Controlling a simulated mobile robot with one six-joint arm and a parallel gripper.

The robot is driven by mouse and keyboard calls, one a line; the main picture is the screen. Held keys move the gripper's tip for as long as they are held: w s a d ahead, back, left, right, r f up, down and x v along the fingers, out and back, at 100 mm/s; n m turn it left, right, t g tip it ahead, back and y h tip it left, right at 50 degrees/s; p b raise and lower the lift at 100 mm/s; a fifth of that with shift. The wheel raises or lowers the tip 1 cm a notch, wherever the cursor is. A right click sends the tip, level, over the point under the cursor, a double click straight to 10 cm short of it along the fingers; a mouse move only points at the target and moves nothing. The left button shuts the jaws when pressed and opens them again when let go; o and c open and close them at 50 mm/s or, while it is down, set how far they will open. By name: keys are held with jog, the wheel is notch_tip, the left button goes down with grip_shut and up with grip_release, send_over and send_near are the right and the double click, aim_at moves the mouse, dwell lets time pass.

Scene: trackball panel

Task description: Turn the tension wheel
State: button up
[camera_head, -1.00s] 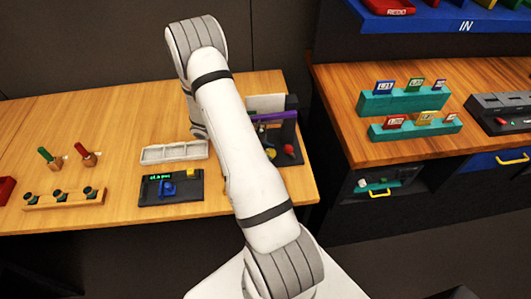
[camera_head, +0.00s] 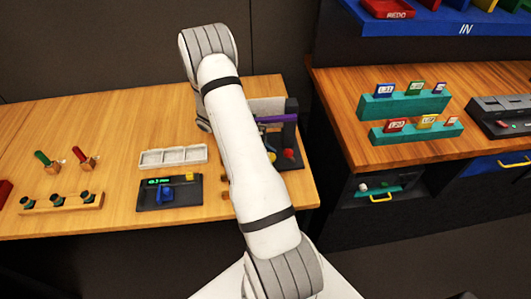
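A dark panel (camera_head: 291,133) stands near the right end of the left wooden bench. It carries a purple bar (camera_head: 276,118), a small red ball (camera_head: 289,154) and a pale upright plate (camera_head: 266,105). My white arm crosses in front of it and hides its left part. I cannot make out which part is the tension wheel. My arm bends at the top and its far end drops behind the forearm. My gripper is hidden there, so its fingers do not show.
A black box with a green display (camera_head: 158,181) and a blue part (camera_head: 165,194) lies left of my arm. A white three-part tray (camera_head: 172,156) is behind it. A wooden rack (camera_head: 62,203) and two handled tools stand further left. Another bench (camera_head: 370,150) is at right.

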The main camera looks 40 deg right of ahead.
jog(key=o, duration=0.4)
jog(key=shift+c, duration=0.2)
jog(key=b+v, duration=0.1)
jog(key=v, duration=0.6)
jog(key=shift+w+a, duration=0.15)
jog(key=shift+w, duration=0.05)
jog(key=shift+w+a+r, duration=0.1)
jog(key=shift+w, duration=0.05)
